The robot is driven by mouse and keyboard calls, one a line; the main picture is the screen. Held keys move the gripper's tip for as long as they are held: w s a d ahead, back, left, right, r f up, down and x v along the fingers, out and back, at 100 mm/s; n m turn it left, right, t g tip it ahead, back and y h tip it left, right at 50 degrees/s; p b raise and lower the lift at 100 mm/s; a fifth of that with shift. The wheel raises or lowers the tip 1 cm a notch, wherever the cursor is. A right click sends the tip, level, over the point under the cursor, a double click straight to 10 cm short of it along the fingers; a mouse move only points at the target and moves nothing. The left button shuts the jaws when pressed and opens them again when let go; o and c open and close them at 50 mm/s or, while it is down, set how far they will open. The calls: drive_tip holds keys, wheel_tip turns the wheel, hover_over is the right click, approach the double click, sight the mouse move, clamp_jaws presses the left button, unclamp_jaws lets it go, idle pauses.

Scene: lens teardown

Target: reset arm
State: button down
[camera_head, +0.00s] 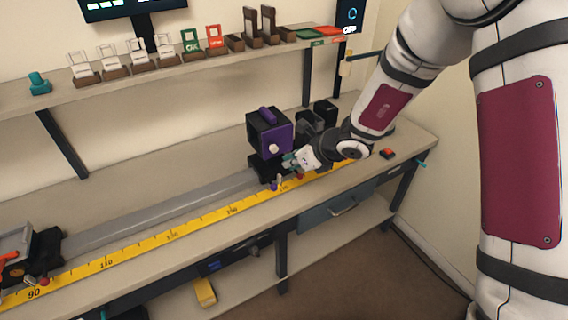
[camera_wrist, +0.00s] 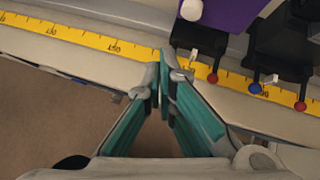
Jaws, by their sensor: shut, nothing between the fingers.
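My gripper (camera_head: 290,161) is at the right part of the bench, just in front of the purple and black box (camera_head: 270,133) on the rail. In the wrist view my gripper (camera_wrist: 163,72) has its teal fingers together at the tips, with nothing between them. The tips are over the bench's front edge, beside the yellow scale (camera_wrist: 110,45). A carriage with a red knob (camera_wrist: 212,78) and a small silver lever is close to the fingertips; I cannot tell whether they touch it. My arm comes in from the upper right.
A grey rail (camera_head: 150,212) runs along the bench. Black units (camera_head: 325,112) stand right of the purple box. Another carriage (camera_head: 45,250) is at the far left. A shelf (camera_head: 140,80) with several holders is behind. A red button (camera_head: 387,153) sits at the bench's right end.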

drive_tip(key=s+d+r+n+g, duration=0.1)
drive_tip(key=s+d+r+n, duration=0.2)
drive_tip(key=s+r+n, duration=0.6)
drive_tip(key=s+d+r+n, duration=0.3)
drive_tip(key=s+r+n, duration=0.4)
drive_tip(key=r, duration=0.5)
drive_tip(key=s+d+r+n+t+h, duration=0.1)
drive_tip(key=s+d+r+n+h, duration=0.3)
drive_tip(key=s+d, duration=1.1)
drive_tip(key=n+h, duration=0.3)
drive_tip(key=n, duration=0.2)
drive_tip(key=shift+d+n, duration=0.2)
drive_tip(key=shift+n, duration=0.2)
